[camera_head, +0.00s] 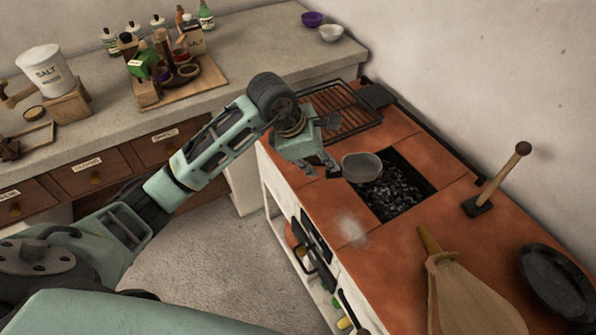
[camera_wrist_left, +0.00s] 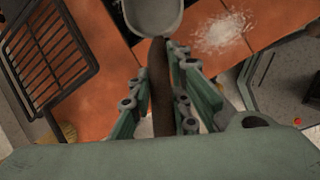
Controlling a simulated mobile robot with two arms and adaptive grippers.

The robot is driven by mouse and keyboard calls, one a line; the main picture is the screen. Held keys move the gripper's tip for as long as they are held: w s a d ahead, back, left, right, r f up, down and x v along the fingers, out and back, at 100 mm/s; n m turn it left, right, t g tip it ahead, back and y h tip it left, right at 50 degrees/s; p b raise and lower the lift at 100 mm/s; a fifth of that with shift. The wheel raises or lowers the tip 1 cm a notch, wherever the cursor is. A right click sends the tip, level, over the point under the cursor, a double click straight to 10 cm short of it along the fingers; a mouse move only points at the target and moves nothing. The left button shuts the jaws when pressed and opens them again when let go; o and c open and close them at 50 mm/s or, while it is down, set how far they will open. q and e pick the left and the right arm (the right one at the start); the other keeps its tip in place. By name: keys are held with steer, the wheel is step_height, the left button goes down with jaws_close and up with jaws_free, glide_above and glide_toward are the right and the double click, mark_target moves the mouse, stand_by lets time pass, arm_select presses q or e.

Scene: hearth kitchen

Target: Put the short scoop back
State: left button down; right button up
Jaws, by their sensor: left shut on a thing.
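The short scoop (camera_head: 362,167) has a round grey bowl and a brown handle. My left gripper (camera_head: 327,168) is shut on its handle, and the bowl sticks out to the right, in front of the left edge of the coal pit (camera_head: 408,178). In the left wrist view the fingers of my left gripper (camera_wrist_left: 178,60) stand on both sides of the brown handle, and the scoop bowl (camera_wrist_left: 154,14) lies beyond the fingertips, cut by the top edge. I cannot tell the exact height of the scoop above the tiles. My right gripper is not in view.
A dark grill rack (camera_head: 340,108) lies on the red-tiled hearth (camera_head: 315,210) behind the gripper. White powder (camera_head: 351,230) lies on the front tiles. A mallet (camera_head: 497,178), bellows (camera_head: 465,295) and a black pan (camera_head: 556,280) stand or lie at the right. Utensils hang at the hearth front.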

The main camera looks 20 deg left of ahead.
arm_select(q)
steer(key=w+a+f+p, duration=0.1)
steer(key=a+f+p, duration=0.1)
steer(key=a+f, duration=0.7)
steer(key=shift+w+f, duration=0.2)
steer(key=shift+f, duration=0.05)
steer(key=shift+a, duration=0.15)
steer(key=c, duration=1.7)
jaws_free()
steer(key=shift+f, duration=0.1)
steer(key=shift+o, duration=0.3)
